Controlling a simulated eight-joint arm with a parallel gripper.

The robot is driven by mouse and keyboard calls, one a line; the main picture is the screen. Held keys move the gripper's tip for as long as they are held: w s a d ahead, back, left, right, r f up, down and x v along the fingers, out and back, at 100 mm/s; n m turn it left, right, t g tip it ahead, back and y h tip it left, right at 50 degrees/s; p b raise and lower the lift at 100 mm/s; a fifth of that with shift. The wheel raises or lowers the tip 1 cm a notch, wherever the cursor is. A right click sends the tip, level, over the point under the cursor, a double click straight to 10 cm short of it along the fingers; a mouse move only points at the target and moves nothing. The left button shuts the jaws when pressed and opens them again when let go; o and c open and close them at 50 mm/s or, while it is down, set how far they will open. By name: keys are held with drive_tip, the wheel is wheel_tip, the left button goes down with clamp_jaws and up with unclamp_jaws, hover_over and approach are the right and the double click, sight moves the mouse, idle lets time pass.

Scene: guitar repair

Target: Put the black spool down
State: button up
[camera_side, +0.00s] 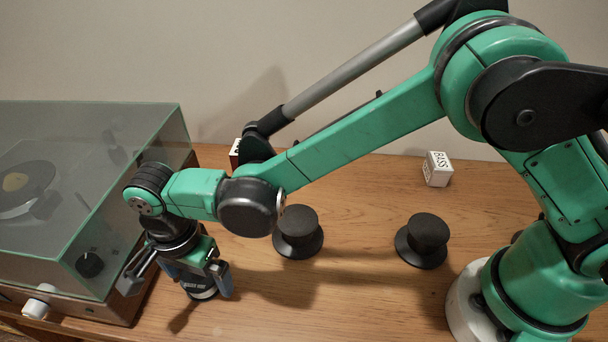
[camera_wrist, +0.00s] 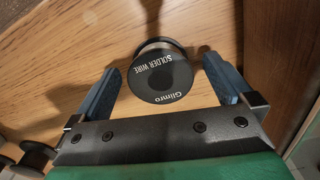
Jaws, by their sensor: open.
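The black spool (camera_wrist: 160,80) has a round end lettered "SOLDER WIRE" and faces the wrist camera. In the side view, the spool (camera_side: 202,293) stands on the wooden top, partly hidden by my gripper. My gripper (camera_side: 178,281) points down over it with the jaws open. In the wrist view, one blue finger is on each side of the spool, with a narrow gap of wood showing at both sides.
A turntable (camera_side: 118,196) under a clear lid stands close to my gripper's left. Two black flanged knob-like pieces (camera_side: 298,230) (camera_side: 427,238) stand to the right. A white "BASS" box (camera_side: 438,168) and a red box (camera_side: 234,153) sit farther back. Wood between them is clear.

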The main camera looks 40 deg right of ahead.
sight(198, 277)
wheel_tip(198, 277, up, 11)
drive_tip(key=w+d+r+n+t, duration=0.15)
drive_tip(key=d+r, duration=0.25)
drive_tip(key=d, duration=0.4)
drive_tip(key=s+d+f+n+t, duration=0.1)
drive_tip(key=d+n, duration=0.4)
drive_tip(key=d, duration=0.5)
drive_tip(key=s+d+f+n+t, duration=0.1)
drive_tip(key=s+d+n+t, duration=0.3)
drive_tip(key=d, duration=0.6)
drive_tip(key=shift+s+n+t, duration=0.35)
drive_tip(key=shift+s, duration=0.05)
